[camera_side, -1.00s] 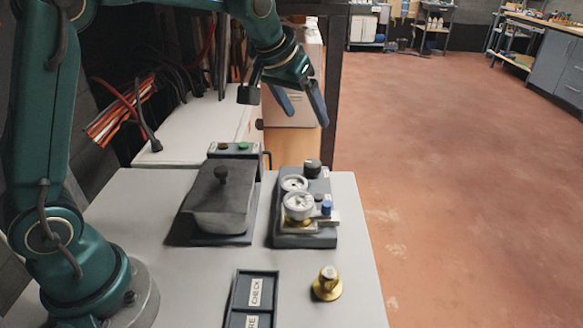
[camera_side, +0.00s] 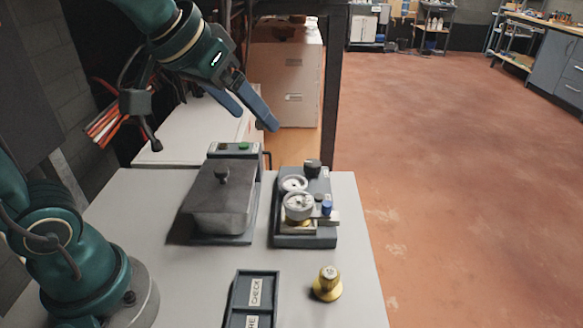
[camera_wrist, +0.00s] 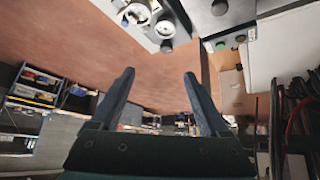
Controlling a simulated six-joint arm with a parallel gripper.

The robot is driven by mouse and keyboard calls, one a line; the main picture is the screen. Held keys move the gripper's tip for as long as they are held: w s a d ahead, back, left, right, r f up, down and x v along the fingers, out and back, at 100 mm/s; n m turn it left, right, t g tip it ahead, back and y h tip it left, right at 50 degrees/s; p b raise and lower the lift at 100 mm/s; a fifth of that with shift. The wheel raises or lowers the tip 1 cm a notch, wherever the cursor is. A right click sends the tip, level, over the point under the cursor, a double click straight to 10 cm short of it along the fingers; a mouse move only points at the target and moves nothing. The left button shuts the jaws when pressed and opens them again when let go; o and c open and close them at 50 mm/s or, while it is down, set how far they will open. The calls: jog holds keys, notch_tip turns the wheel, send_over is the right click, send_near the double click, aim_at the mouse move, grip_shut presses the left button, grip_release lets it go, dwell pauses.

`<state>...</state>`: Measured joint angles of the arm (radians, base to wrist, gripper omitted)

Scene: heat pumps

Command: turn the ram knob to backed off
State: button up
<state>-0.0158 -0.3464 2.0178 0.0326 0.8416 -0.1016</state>
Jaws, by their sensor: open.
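A grey gauge unit (camera_side: 305,240) sits on the bench, with two round white-faced gauges, a black knob (camera_side: 312,167) at its back and a small blue knob (camera_side: 326,207) at its right. Which knob is the ram knob I cannot tell, as no marking is readable. The black knob also shows in the wrist view (camera_wrist: 166,46), beyond my fingertips. My gripper (camera_side: 257,121) is open and empty, in the air above and behind the unit, to its left. Its two blue fingers are spread in the wrist view (camera_wrist: 159,73), touching nothing.
A dark lidded box (camera_side: 220,203) with a knob on top stands left of the unit. Behind it is a small panel with a green button (camera_side: 244,146). A brass knob-shaped piece (camera_side: 327,283) and a dark labelled tray (camera_side: 234,293) lie in front. Bench between is clear.

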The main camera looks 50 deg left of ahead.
jog(key=s+f, duration=0.5)
jog(key=s, duration=0.4)
jog(key=shift+s+d+m+g, duration=0.2)
jog(key=shift+d+m+g, duration=0.2)
jog(key=shift+d, duration=0.05)
jog(key=w+r+m+t, duration=0.1)
jog(key=w+r, duration=0.4)
jog(key=w, duration=0.1)
jog(key=g, duration=0.3)
send_over(312, 162)
jog(key=s, duration=0.3)
jog(key=shift+h, duration=0.3)
jog(key=f, duration=1.3)
jog(key=shift+w+f, duration=0.25)
jog(key=shift+f, duration=0.05)
jog(key=shift+x, duration=2.55)
